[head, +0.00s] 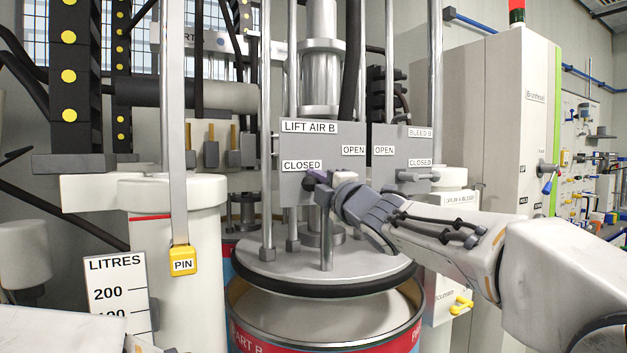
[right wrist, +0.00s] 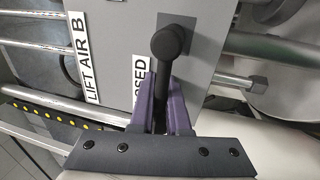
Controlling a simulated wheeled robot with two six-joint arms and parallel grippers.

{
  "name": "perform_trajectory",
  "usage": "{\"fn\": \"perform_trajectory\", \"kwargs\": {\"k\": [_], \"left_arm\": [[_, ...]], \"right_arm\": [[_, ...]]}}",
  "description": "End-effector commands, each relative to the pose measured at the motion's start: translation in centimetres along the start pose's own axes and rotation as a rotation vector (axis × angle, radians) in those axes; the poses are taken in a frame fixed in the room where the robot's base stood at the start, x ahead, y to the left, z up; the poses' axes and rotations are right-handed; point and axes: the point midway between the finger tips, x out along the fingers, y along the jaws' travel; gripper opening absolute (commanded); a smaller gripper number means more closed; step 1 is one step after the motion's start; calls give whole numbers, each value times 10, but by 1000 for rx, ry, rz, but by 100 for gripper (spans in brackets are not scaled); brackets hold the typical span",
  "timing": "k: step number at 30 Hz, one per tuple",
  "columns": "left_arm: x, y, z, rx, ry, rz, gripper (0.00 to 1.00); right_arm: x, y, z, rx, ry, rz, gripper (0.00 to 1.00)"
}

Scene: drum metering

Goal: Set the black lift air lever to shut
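The grey LIFT AIR B plate (head: 330,137) has a CLOSED label (head: 302,165) at its left and an OPEN label (head: 353,150) at its right. The black lift air lever (right wrist: 168,45) shows in the right wrist view, its round hub against the plate and its handle running down between my fingers. My right gripper (head: 318,177) is at the plate just below the CLOSED label. Its purple fingers (right wrist: 163,105) lie against both sides of the handle and look shut on it. The gripper hides most of the lever in the head view. My left gripper is not in view.
A BLEED B plate (head: 403,145) with its own lever (head: 417,177) stands just right. Upright metal rods (head: 266,110) flank the plates. Below is a round lid (head: 290,268) over an open drum (head: 250,338). A yellow PIN tag (head: 183,261) hangs at the left.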

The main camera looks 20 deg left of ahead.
Motion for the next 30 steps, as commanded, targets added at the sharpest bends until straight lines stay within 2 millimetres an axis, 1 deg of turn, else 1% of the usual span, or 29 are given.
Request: {"fn": "perform_trajectory", "kwargs": {"k": [1,2,3,11,14,17,23,27,30], "left_arm": [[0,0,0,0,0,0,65],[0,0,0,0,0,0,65],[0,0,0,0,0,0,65],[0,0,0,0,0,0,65],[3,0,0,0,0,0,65],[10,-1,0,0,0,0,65],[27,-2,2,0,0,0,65],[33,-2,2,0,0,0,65],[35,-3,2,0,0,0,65]], "right_arm": [[0,-1,-5,-2,10,0,29],[0,-1,-5,-2,10,0,41],[0,-1,-5,-2,10,0,44],[0,-1,-2,0,4,-1,44],[-4,-2,-2,0,3,-1,44],[-16,-3,-1,0,2,-1,44],[-56,-4,-2,0,3,0,44],[-82,-3,-2,-2,4,0,44],[-94,-2,-2,0,5,0,44]]}}
